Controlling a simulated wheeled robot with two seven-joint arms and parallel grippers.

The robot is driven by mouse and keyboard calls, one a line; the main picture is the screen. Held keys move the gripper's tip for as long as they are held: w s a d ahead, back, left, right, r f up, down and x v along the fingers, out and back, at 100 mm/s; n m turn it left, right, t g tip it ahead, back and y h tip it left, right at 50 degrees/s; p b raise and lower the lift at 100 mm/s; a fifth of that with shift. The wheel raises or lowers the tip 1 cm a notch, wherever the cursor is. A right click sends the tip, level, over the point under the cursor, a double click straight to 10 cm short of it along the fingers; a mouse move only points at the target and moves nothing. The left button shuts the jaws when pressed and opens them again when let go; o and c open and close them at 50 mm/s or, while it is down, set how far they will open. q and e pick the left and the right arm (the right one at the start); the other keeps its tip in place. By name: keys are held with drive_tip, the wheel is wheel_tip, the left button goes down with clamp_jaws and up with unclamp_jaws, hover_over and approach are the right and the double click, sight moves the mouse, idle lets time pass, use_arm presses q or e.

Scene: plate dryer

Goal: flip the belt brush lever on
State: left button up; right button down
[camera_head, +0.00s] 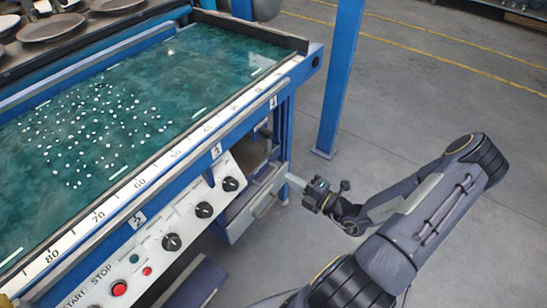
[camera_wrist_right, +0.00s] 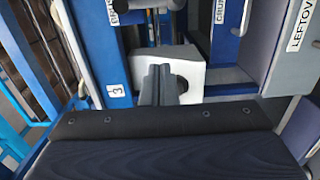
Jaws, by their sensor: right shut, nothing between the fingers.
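My right gripper (camera_head: 291,180) is at the end of the arm reaching in from the right, beside the front end of the blue machine. In the right wrist view its two dark fingers (camera_wrist_right: 157,70) are together and empty. They point at a white panel piece (camera_wrist_right: 190,68) with a dark round part, half hidden behind them. I cannot tell whether they touch it. I cannot pick out the belt brush lever for certain in either view. The white control panel (camera_head: 150,262) carries several black knobs (camera_head: 204,210). My left gripper is not in view.
The blue machine has a green top (camera_head: 100,120) with white dots. A grey drawer (camera_head: 240,222) with a handle is left of the gripper. A blue post (camera_head: 340,80) stands behind. Red buttons (camera_head: 119,288) sit at lower left. The floor at right is clear.

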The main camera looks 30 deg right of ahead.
sight(270, 149)
drive_tip(key=w+b, duration=0.3)
drive_tip(key=w, duration=0.8)
drive_tip(key=shift+w, duration=0.3)
drive_tip(key=shift+w+d+f+n+p, duration=0.15)
drive_tip(key=shift+d+n+p, duration=0.3)
drive_tip(key=shift+n, duration=0.45)
drive_tip(key=shift+w+d+n+p, duration=0.25)
drive_tip(key=shift+d+n+p, duration=0.15)
drive_tip(key=shift+n+p, duration=0.45)
drive_tip(key=w+d+r+n+p, duration=0.2)
drive_tip(key=d+n, duration=0.3)
drive_tip(key=n, duration=0.9)
drive_tip(key=shift+d+r+y, duration=0.25)
drive_tip(key=shift+r+y, duration=0.15)
drive_tip(key=shift+r, duration=0.35)
